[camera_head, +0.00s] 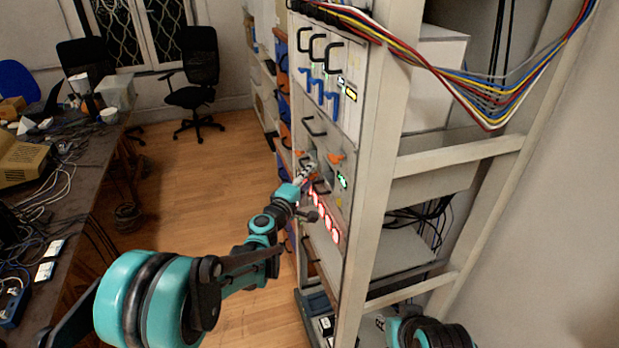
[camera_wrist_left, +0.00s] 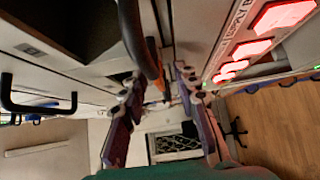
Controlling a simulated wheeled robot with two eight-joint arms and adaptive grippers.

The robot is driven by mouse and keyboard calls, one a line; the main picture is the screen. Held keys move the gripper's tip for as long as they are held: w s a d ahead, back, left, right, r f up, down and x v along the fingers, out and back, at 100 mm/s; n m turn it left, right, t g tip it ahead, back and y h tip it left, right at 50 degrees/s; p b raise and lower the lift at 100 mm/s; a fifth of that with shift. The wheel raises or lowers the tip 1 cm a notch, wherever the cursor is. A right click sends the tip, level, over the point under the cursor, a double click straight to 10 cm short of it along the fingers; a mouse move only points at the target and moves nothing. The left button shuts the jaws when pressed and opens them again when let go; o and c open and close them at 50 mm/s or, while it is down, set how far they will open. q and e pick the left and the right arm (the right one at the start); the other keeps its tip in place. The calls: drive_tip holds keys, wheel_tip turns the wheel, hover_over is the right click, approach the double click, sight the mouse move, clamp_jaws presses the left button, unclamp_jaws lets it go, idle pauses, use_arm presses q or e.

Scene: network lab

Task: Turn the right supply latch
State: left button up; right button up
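Two orange latches sit on the supply units in the rack: the right one (camera_head: 335,158) and the left one (camera_head: 298,153). My left gripper (camera_head: 308,168) is at the rack front, just below and between them in the head view. In the left wrist view its two fingers (camera_wrist_left: 160,95) are apart. A dark curved handle (camera_wrist_left: 140,40) and a small orange part (camera_wrist_left: 160,84) show between them. I cannot tell which latch the orange part belongs to, or whether a finger touches it. My right gripper is out of view.
A row of red lit indicators (camera_head: 325,217) lies below the gripper. Blue levers (camera_head: 322,88) and black handles (camera_head: 315,45) are higher on the rack. Coloured cables (camera_head: 490,95) hang at the right. A cluttered table (camera_head: 75,205) stands left, with clear floor (camera_head: 205,175) between.

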use_arm(q)
clamp_jaws()
idle(0.3)
drive_tip(key=n+g+p, duration=0.2)
drive_tip(key=p, duration=0.1)
drive_tip(key=shift+r+g+y, duration=0.25)
drive_tip(key=shift+g+y, duration=0.15)
drive_tip(key=n+g+p, duration=0.2)
drive_tip(key=p, duration=0.1)
drive_tip(key=shift+w+g, duration=0.1)
drive_tip(key=shift+g, duration=0.2)
drive_tip(key=n+g+p, duration=0.2)
drive_tip(key=n+g, duration=0.1)
drive_tip(key=g, duration=0.1)
drive_tip(key=shift+f, duration=0.1)
drive_tip(key=n+g+h+p, duration=0.1)
drive_tip(key=n+g+p, duration=0.1)
drive_tip(key=g, duration=0.1)
drive_tip(key=shift+f+g, duration=0.1)
drive_tip(key=shift+g, duration=0.2)
